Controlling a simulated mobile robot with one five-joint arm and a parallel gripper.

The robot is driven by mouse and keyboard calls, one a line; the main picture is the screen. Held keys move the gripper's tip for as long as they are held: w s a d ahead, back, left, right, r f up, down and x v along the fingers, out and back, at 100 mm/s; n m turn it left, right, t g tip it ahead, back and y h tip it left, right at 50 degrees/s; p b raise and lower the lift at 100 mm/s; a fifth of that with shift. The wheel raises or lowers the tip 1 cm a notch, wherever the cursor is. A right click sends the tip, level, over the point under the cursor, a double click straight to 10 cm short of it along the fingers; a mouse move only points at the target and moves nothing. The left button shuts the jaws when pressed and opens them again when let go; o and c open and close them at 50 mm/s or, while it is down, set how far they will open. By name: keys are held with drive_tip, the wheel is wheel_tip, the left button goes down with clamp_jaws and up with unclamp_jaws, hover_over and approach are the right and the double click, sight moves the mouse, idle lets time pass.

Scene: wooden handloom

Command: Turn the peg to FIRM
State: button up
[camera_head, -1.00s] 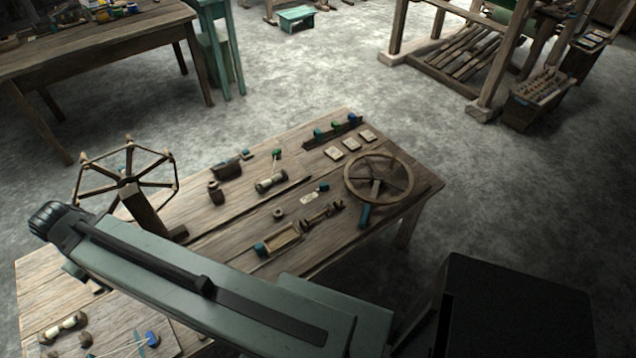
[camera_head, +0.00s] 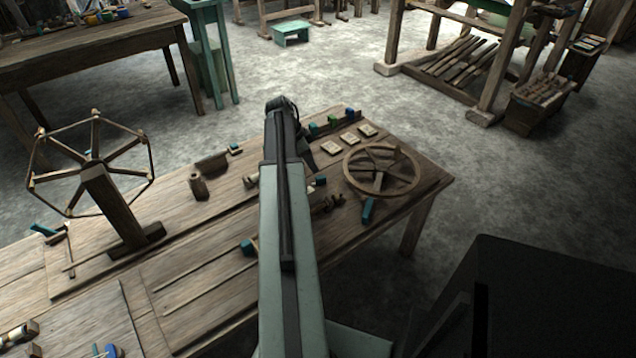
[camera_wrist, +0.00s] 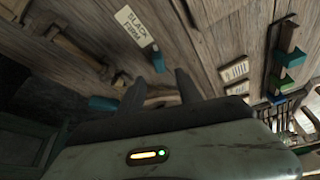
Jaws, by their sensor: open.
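The peg (camera_wrist: 157,60) shows a teal end in the wrist view, beside a pale label (camera_wrist: 133,27) that reads SLACK and FIRM. In the head view its teal end (camera_head: 321,181) shows just right of my arm; my arm hides the label there. My gripper (camera_wrist: 160,74) is open and empty, its two dark fingers reaching toward the peg. The peg's teal end appears between and just beyond the fingertips; I cannot tell the gap in depth. Which word the peg points to is not clear.
A spoked wheel (camera_head: 349,187) with a teal handle (camera_head: 367,210) lies right of the peg. Pale cards (camera_head: 349,139) and a rack of coloured blocks (camera_head: 332,122) lie behind. A wooden skein winder (camera_head: 110,205) stands at the left. Open floor lies beyond the table.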

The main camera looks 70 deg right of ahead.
sight(320, 176)
drive_tip(key=b+x, duration=0.7)
drive_tip(key=x, duration=0.1)
drive_tip(key=shift+w+a, duration=0.1)
drive_tip(key=shift+r, duration=0.15)
